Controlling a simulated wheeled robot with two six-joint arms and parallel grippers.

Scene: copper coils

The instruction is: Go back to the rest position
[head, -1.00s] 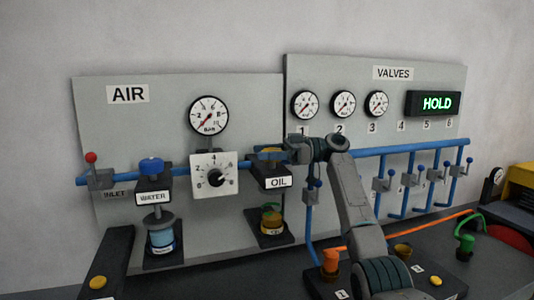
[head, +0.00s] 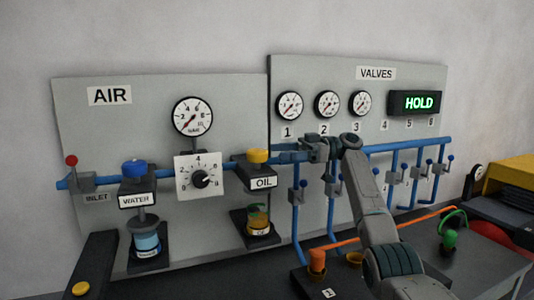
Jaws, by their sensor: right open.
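My right gripper (head: 286,156) is in front of the wall boards, just right of the yellow OIL knob (head: 258,156) and in front of the blue pipe. It is open, and nothing shows between its fingers. In the picture a gap separates it from the knob. My right arm rises from the lower right and hides part of the valves board. My left gripper is not in view.
The AIR board (head: 120,115) carries a gauge (head: 193,117), a dial (head: 200,180), a blue WATER knob (head: 134,168) and a red-tipped inlet lever (head: 72,162). The VALVES board (head: 330,75) has a HOLD display (head: 414,103). Orange (head: 317,261) and green (head: 449,239) fittings stand on the bench.

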